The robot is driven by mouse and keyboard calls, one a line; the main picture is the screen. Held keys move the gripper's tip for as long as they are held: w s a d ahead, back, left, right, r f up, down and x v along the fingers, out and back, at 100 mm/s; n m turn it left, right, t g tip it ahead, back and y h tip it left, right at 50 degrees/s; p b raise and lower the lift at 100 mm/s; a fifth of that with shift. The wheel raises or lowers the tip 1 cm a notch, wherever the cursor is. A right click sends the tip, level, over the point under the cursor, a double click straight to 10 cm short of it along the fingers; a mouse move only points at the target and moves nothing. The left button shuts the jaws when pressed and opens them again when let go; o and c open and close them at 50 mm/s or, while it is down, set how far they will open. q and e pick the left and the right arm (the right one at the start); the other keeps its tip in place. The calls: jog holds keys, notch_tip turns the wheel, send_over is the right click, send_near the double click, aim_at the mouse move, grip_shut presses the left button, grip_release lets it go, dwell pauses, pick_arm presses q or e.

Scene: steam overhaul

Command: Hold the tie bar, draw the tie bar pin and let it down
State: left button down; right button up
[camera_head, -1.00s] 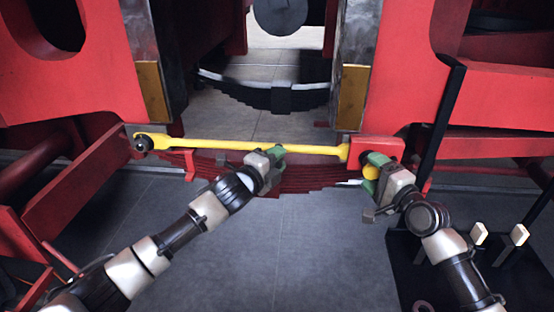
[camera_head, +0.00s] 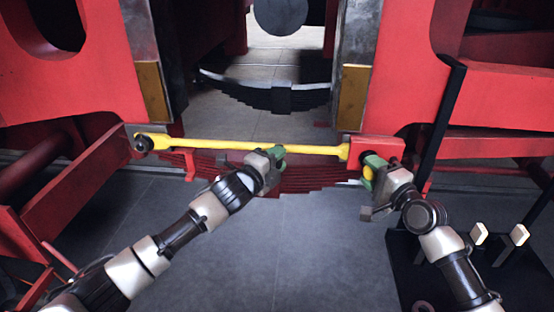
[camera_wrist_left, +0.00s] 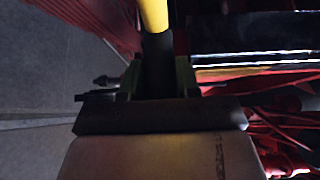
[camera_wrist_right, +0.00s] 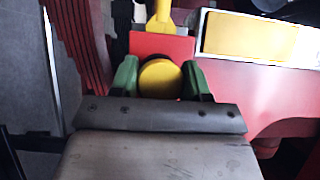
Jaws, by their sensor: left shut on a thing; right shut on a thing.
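The yellow tie bar (camera_head: 215,145) runs level between the two red frame sides. Its left end sits on a dark pivot (camera_head: 143,143) and its right end meets a red bracket (camera_head: 390,150). My left gripper (camera_head: 277,153) is shut on the bar right of its middle; the bar also shows between the jaws in the left wrist view (camera_wrist_left: 153,14). My right gripper (camera_head: 371,168) is shut on the tie bar pin's round yellow head (camera_wrist_right: 160,78), in front of the red bracket. The pin's shaft is hidden behind its head in the right wrist view.
A red leaf spring (camera_head: 310,180) lies behind and below the bar. A black stand (camera_head: 440,262) with two pale blocks stands at the lower right. A dark upright post (camera_head: 444,120) rises beside my right arm. The grey floor (camera_head: 260,250) below the bar is clear.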

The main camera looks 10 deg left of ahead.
pick_arm(q)
jog(key=shift+r, duration=0.55)
pick_arm(e)
jog(key=shift+s, duration=1.75)
jog(key=o, duration=1.1)
jog(key=shift+v, duration=3.5)
pick_arm(q)
notch_tip(320, 180, down, 7)
jog(key=shift+a+r, duration=0.15)
jog(key=shift+a, duration=0.2)
